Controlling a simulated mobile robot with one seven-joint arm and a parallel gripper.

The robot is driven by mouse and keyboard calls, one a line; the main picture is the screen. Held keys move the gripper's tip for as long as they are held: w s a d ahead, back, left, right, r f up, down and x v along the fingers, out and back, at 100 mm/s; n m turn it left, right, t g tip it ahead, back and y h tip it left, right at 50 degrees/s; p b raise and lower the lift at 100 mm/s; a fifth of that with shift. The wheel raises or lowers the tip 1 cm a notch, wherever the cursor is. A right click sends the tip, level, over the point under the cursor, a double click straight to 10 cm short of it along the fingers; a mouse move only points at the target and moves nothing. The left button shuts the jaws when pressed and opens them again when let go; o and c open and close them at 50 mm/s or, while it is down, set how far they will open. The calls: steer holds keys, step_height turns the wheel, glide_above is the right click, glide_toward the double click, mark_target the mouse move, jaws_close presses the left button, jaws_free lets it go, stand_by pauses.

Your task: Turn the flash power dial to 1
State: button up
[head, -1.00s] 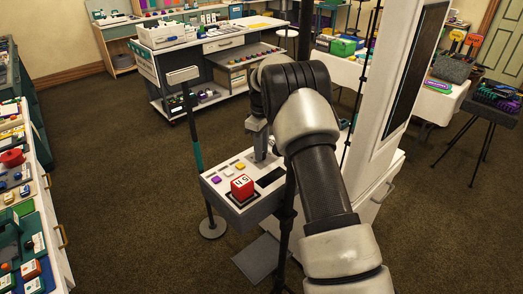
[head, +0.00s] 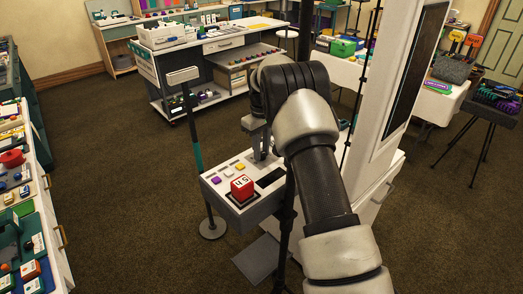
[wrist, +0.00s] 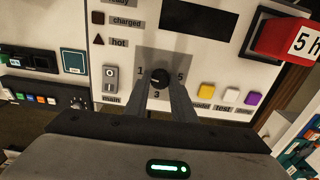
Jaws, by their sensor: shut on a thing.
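The flash power dial (wrist: 159,78) is a small black knob on a grey square of the white panel (wrist: 125,55). The numbers 1, 3 and 5 stand to its left, below it and to its right in the wrist view. My gripper (wrist: 159,82) is shut on the dial, one finger on each side. Where the dial points is too small to tell. In the head view my gripper (head: 261,146) reaches down to the far part of the control box (head: 241,217), and the dial is hidden there.
Yellow (wrist: 204,91), white (wrist: 230,95) and purple (wrist: 253,99) buttons sit right of the dial. A main switch (wrist: 110,78) is on its left. A red block (wrist: 285,38) stands on the panel. A thin stand (head: 195,130) rises left of the box.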

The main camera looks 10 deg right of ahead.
steer(key=shift+r, duration=0.1)
steer(key=o, duration=1.1)
steer(key=shift+c, duration=0.2)
step_height(320, 180, up, 17)
steer(key=shift+r, duration=0.2)
